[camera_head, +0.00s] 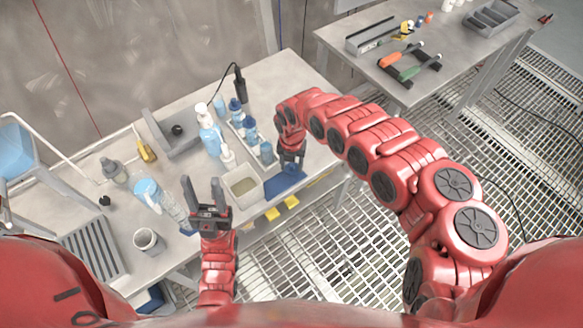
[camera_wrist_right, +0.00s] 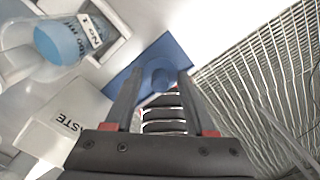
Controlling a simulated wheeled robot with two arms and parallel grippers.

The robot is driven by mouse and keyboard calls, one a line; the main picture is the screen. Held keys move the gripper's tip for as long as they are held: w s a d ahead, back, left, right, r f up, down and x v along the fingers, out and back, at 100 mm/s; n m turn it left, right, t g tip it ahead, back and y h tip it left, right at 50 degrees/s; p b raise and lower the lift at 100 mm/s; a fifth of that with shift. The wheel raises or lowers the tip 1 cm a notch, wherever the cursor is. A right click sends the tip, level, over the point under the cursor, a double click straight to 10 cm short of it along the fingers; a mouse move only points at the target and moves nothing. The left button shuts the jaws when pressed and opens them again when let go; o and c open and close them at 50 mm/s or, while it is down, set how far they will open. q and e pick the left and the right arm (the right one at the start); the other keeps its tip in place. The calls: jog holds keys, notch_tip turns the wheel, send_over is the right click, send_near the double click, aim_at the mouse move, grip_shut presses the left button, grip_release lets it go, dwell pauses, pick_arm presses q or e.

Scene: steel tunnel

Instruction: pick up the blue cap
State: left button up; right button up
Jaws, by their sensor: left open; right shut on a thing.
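The blue cap (camera_head: 290,169) is over a dark blue mat (camera_head: 279,190) near the table's front edge. The cap also shows in the right wrist view (camera_wrist_right: 160,76), between the fingertips. My right gripper (camera_head: 291,160) points down and is shut on the cap; the fingers hide part of it in the head view. I cannot tell whether the cap touches the mat. My left gripper (camera_head: 204,187) is open and empty, in front of the white waste box and to its left.
The white waste box (camera_head: 228,180) stands left of the mat. Several blue-capped bottles (camera_head: 236,112) and a spray bottle (camera_head: 209,139) stand behind. A cup (camera_head: 148,242) and a clear bottle (camera_head: 171,206) are at left. A second table (camera_head: 400,92) stands at back right, beyond grated floor.

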jog(key=shift+s+r, duration=0.1)
jog(key=shift+r, duration=0.65)
jog(key=s, duration=0.1)
jog(key=s+a, duration=0.1)
jog(key=s, duration=0.2)
jog(key=shift+s+a+r, duration=0.2)
jog(key=shift+a, duration=0.05)
jog(key=s+a+p, duration=0.3)
jog(key=s+p, duration=0.5)
jog(key=s, duration=0.2)
jog(key=shift+s+a+r, duration=0.2)
jog(key=shift+a+r, duration=0.2)
jog(key=shift+r, duration=0.05)
